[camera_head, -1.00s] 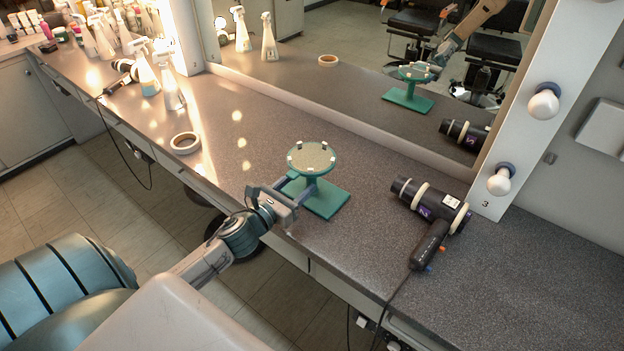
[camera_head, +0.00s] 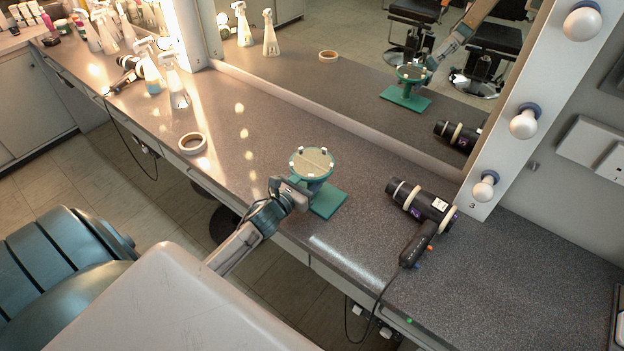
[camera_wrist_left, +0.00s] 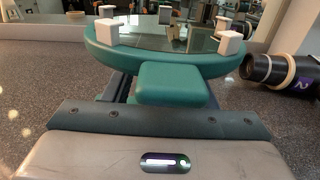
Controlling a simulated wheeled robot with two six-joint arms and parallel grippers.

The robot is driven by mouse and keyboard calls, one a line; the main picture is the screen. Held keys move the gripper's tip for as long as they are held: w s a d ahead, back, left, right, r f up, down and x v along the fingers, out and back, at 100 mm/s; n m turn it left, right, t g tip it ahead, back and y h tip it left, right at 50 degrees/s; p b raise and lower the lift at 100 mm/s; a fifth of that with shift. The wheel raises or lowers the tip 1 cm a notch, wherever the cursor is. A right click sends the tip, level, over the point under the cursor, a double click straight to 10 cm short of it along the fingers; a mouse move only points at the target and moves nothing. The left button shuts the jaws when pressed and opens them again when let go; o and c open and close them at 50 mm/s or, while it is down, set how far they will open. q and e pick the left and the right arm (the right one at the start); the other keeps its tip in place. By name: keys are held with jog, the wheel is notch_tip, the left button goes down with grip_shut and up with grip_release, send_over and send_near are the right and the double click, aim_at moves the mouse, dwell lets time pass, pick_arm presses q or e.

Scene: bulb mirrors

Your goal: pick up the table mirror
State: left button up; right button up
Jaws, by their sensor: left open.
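The table mirror (camera_head: 312,165) is a teal stand with a round disc top that has small white blocks around its rim. It stands upright on a rectangular teal base (camera_head: 330,202) on the grey counter. My left gripper (camera_head: 305,188) is open at its near left side, just below the disc. In the left wrist view the mirror's disc (camera_wrist_left: 175,55) fills the middle, with a teal block (camera_wrist_left: 172,84) on its near side. The fingers reach forward under the disc, which hides their tips, so I cannot tell whether they touch the stem. My right gripper is not seen.
A black hair dryer (camera_head: 422,203) lies right of the mirror, its cord trailing over the counter's front edge. A roll of tape (camera_head: 192,143) and spray bottles (camera_head: 174,82) are to the left. A large wall mirror (camera_head: 350,85) stands behind, reflecting the scene.

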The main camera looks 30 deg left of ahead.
pick_arm(q)
jog(key=shift+w+f, duration=0.1)
jog(key=shift+w, duration=0.35)
jog(key=shift+c, duration=0.2)
grip_shut()
